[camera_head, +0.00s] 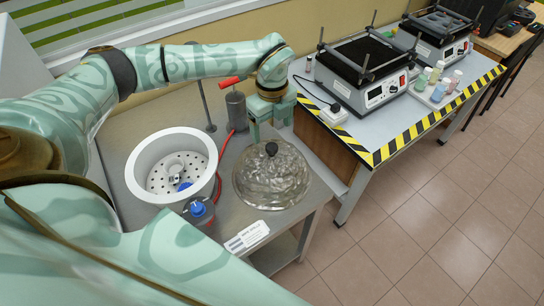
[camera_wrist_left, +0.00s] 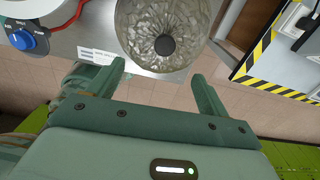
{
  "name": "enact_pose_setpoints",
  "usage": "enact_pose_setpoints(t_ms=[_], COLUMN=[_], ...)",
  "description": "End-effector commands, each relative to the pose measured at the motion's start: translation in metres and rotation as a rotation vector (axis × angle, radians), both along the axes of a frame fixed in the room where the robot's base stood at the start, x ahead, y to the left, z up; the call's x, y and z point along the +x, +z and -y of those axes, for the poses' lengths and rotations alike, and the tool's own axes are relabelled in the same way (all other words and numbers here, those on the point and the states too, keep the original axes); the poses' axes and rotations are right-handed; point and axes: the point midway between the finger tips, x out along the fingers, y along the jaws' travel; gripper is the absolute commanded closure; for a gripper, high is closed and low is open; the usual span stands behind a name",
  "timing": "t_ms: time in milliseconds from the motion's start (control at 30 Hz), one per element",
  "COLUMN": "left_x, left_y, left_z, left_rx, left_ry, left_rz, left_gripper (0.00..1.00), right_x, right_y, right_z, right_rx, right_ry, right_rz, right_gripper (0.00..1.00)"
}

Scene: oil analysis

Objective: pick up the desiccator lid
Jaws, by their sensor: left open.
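The desiccator lid (camera_head: 272,178) is a clear, textured glass dome with a dark knob (camera_head: 271,149) on top. It sits on the grey metal table to the right of the white desiccator bowl (camera_head: 140,170). In the left wrist view the lid (camera_wrist_left: 150,22) is at the top, with its knob (camera_wrist_left: 162,47) facing the camera. My right gripper is not in view.
A blue-knobbed valve (camera_head: 197,208) and a white label card (camera_head: 247,237) lie near the bowl. A grey cylinder with a red handle (camera_head: 236,110) stands behind. A second table with striped edges (camera_head: 400,143) holds shakers and small bottles at right.

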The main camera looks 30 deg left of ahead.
Motion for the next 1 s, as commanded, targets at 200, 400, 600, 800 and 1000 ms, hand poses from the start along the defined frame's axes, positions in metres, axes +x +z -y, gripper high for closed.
enact_pose_setpoints(t_ms=[200,400,600,800,1000], left_x=[0.0,0.002,0.008,0.008,0.008], left_y=[-0.044,-0.06,-0.093,-0.105,-0.104], left_z=[0.0,-0.001,-0.006,-0.006,-0.006], left_rx=[-0.001,0.0,-0.001,0.0,0.0], left_ry=[0.0,0.0,0.0,-0.001,-0.001], left_rz=[-0.003,-0.002,-0.004,0.0,0.0], left_gripper=[0.21,0.21,0.21,0.21,0.32], right_x=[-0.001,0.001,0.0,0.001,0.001], right_y=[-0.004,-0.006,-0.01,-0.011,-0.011], right_z=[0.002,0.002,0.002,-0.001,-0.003], right_rx=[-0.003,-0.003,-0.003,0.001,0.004], right_ry=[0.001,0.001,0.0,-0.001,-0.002], right_rz=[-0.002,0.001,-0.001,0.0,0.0], right_gripper=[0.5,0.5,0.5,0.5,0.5])
